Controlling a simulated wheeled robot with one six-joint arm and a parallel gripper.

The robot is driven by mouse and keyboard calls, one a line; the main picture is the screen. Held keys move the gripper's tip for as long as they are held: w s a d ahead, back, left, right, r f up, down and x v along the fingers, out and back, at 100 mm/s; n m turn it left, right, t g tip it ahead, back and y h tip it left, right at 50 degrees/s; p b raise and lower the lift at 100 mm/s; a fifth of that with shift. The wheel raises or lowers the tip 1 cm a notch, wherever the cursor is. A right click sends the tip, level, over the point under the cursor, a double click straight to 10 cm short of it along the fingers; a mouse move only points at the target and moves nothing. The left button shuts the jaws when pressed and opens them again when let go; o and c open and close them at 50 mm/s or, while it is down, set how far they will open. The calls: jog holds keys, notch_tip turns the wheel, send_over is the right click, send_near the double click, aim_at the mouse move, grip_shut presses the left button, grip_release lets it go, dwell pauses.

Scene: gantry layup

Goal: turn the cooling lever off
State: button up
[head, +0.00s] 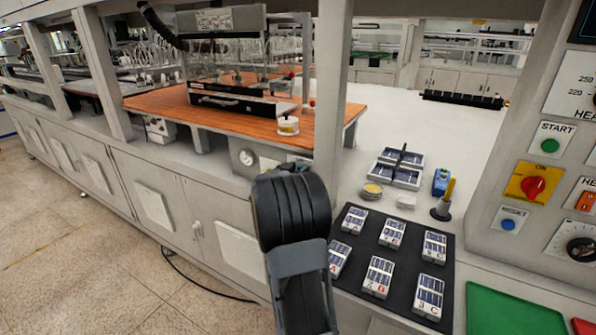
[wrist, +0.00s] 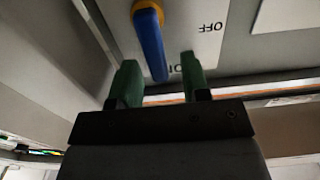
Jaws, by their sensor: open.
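The cooling lever (wrist: 151,45) is a blue handle on an orange hub, seen in the wrist view on a pale plate (wrist: 195,45). The word OFF is printed upside down to the right of the hub. A second, partly hidden label, probably ON, sits near the handle's free end. The handle points down the picture towards my gripper (wrist: 159,74). My gripper is open, with one green finger to each side of the handle's end in the picture. I see no clear contact and cannot tell the depth. I do not make out the lever in the head view.
In the head view a dark mat (head: 357,262) holds several small labelled panels. A green tray (head: 512,312) lies at lower right. A control panel (head: 545,150) with a red knob (head: 533,187) stands at right. A wooden-topped bench (head: 240,118) stands behind my arm.

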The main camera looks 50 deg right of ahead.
jog(key=shift+c, duration=0.3)
grip_shut()
